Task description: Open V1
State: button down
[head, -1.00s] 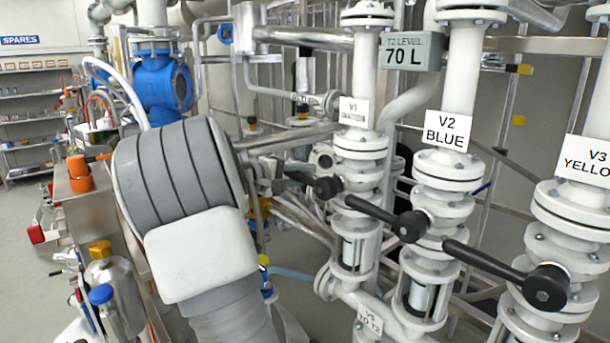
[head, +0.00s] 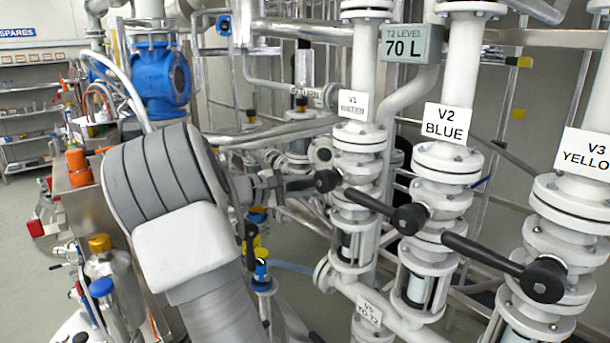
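Valve V1 (head: 357,140) is a white flanged valve with a V1 label, on the leftmost of three upright pipes in the head view. Its black lever (head: 303,183) points left from a round hub (head: 327,180). My gripper (head: 268,187) is partly hidden behind my large grey wrist and is at the free end of this lever. The fingers are too small and covered to tell whether they are closed on it.
V2 (head: 446,163) and V3 (head: 575,200) stand to the right, with black levers (head: 375,204) and (head: 480,252) pointing left. A T2 level display (head: 411,45) reads 70 L. A steel cart with bottles (head: 118,300) stands at left.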

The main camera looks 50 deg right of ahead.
jog(key=shift+s+a+f+n+g+p, duration=0.1)
jog(key=shift+s+f+n+g+p, duration=0.2)
jog(key=shift+s+f+n, duration=0.55)
jog(key=shift+s+a+f+n+g+p, duration=0.1)
jog(key=shift+s+f+n+g+p, duration=0.35)
jog(key=shift+f+n, duration=0.6)
jog(key=shift+s+r, duration=0.1)
jog(key=c, duration=0.7)
grip_release()
jog(key=shift+r, duration=0.15)
jog(key=b+v, duration=0.2)
jog(key=v, duration=1.5)
jog(key=shift+a, duration=0.2)
